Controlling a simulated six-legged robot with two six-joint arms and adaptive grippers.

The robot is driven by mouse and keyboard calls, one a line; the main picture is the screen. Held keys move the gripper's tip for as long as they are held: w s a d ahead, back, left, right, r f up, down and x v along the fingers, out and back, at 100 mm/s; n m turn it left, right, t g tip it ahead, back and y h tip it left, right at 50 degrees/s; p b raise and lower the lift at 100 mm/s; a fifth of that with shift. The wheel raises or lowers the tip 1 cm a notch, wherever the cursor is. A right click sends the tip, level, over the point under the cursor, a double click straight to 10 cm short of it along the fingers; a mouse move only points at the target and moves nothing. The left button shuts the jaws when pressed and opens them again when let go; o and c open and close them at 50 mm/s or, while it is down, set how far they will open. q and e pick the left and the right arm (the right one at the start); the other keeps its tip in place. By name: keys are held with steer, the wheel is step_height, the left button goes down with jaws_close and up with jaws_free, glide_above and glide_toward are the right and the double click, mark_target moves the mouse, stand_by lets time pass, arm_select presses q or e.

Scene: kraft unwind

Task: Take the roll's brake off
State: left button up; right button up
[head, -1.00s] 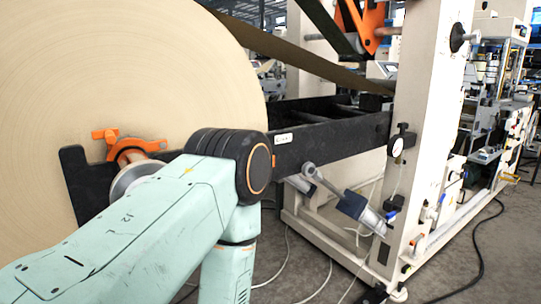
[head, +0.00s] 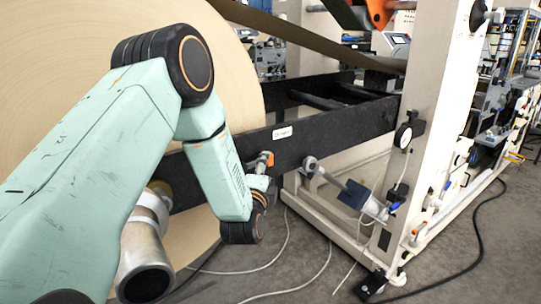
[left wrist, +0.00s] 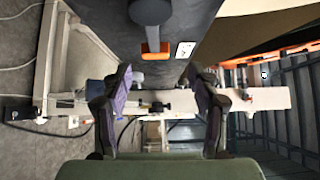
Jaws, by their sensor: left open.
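The big tan kraft roll (head: 235,90) fills the left of the head view, with its silver shaft end (head: 147,245) sticking out below my arm. An orange-and-grey lever (head: 265,160), which looks like the brake control, is on the side of the black beam (head: 330,135). In the left wrist view this lever (left wrist: 153,45) lies ahead, beyond the fingertips. My left gripper (left wrist: 163,82) is open and empty, its dark fingers apart on either side of the view. In the head view my wrist largely hides it, close to the lever. My right gripper is not in view.
A cream machine frame (head: 435,130) with a dial gauge (head: 403,136) stands right of the beam. A grey cylinder (head: 352,195) slants below it. A paper web (head: 300,40) runs above the beam. Cables lie on the grey floor, which is otherwise open at front right.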

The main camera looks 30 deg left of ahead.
mark_target(269, 166)
arm_select(q)
steer(key=shift+f+b+x, duration=0.2)
steer(key=shift+b+x, duration=0.1)
steer(key=shift+x, duration=1.5)
steer(key=shift+f+b+x, duration=0.2)
steer(key=shift+b+x, duration=0.05)
steer(key=shift+x, duration=1.55)
steer(key=shift+s+r, duration=0.15)
steer(key=shift+r, duration=0.05)
steer(key=c, duration=0.4)
steer(key=shift+a+f, duration=0.15)
steer(key=shift+c, duration=1.3)
jaws_close()
